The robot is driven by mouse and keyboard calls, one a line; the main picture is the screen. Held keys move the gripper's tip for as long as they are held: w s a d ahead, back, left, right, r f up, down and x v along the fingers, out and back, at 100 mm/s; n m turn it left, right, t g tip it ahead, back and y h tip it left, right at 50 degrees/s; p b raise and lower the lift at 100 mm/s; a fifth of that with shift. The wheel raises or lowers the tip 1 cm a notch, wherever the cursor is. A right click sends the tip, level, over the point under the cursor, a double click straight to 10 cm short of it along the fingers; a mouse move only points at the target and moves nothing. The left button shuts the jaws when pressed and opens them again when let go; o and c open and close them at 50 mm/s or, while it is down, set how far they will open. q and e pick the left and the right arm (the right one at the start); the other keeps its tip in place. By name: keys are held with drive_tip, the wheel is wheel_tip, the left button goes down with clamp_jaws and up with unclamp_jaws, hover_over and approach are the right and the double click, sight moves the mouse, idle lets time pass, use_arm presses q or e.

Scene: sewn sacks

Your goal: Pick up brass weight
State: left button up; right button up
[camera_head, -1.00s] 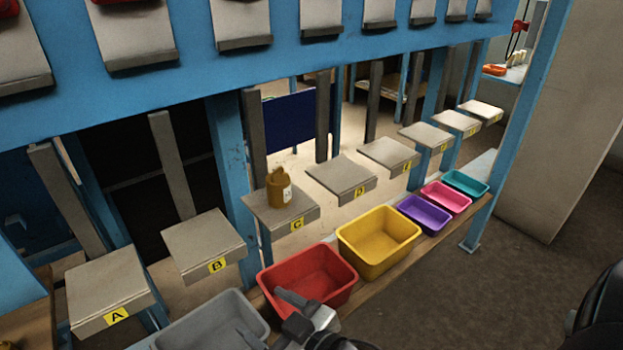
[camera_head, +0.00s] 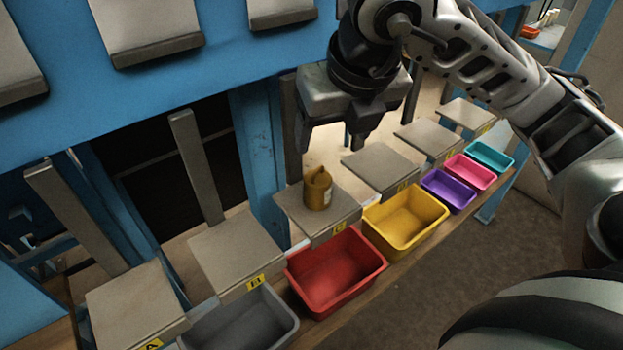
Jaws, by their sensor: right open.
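The brass weight (camera_head: 318,189) stands upright on the grey platform marked C (camera_head: 331,221). It is a brownish-gold cylinder with a knob or loop on top and a pale label on its right side. My right gripper (camera_head: 329,146) is above the weight, its fingers pointing down and spread apart with nothing between them. It appears apart from the weight. My left gripper is out of view.
Platform B (camera_head: 235,250) and platform A (camera_head: 134,306) lie to the left, both empty. A red bin (camera_head: 335,273), a yellow bin (camera_head: 405,221) and a grey bin (camera_head: 240,326) stand in front. A blue post (camera_head: 260,150) rises just left of the weight.

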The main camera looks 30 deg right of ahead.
drive_tip(key=b, duration=0.1)
approach(317, 177)
drive_tip(key=x, duration=0.4)
drive_tip(key=shift+s+f, duration=0.2)
drive_tip(key=shift+f, duration=0.05)
drive_tip(key=p+x, duration=0.1)
drive_tip(key=x, duration=0.4)
drive_tip(key=shift+w+f, duration=0.3)
drive_tip(key=shift+f, duration=0.15)
clamp_jaws()
drive_tip(key=shift+w+r, duration=0.1)
drive_tip(key=shift+r, duration=0.05)
